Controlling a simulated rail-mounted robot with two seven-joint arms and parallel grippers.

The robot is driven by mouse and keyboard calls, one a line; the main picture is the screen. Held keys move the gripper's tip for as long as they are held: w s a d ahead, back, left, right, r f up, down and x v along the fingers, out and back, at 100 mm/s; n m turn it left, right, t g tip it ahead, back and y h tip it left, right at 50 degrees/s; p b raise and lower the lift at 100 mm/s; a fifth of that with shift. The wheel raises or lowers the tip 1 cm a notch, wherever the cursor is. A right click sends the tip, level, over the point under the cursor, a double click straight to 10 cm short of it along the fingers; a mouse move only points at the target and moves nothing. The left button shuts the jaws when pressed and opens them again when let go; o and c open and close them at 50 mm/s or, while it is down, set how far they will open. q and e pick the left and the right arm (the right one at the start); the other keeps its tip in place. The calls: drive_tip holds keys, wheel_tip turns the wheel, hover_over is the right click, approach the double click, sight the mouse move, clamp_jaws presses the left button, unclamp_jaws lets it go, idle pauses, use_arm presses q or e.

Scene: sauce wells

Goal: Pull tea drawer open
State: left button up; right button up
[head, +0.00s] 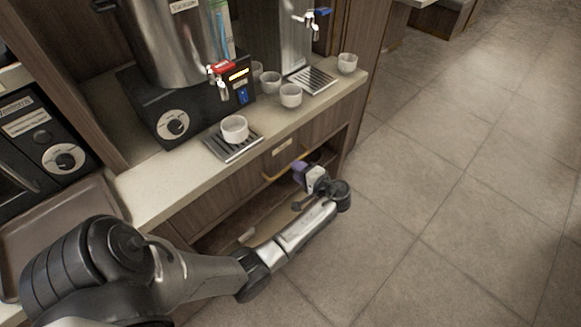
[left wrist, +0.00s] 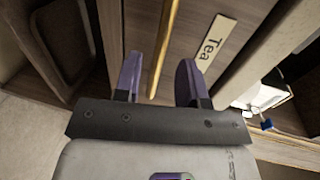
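The tea drawer (head: 237,183) is a wooden front under the counter, and it looks shut. In the left wrist view its front (left wrist: 200,22) carries a cream label reading "Tea" (left wrist: 215,42). A brass bar handle (head: 283,167) runs along it, and the handle also shows in the left wrist view (left wrist: 165,45). My left gripper (head: 299,166) is at the drawer front, by the right end of the handle. In the left wrist view its two purple fingers (left wrist: 159,80) are spread, with the handle between them and a gap on each side. My right gripper is not in view.
A metal urn (head: 172,40) and several white cups stand on the counter (head: 160,185) above. One cup (head: 234,129) sits on a drip tray (head: 233,148). An open shelf lies below the drawer. A brown tray (head: 60,235) is at the left. The tiled floor (head: 455,190) at right is clear.

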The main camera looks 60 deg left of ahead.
use_arm(q)
drive_tip(key=shift+b+x, duration=0.35)
drive_tip(key=shift+x, duration=1.65)
clamp_jaws()
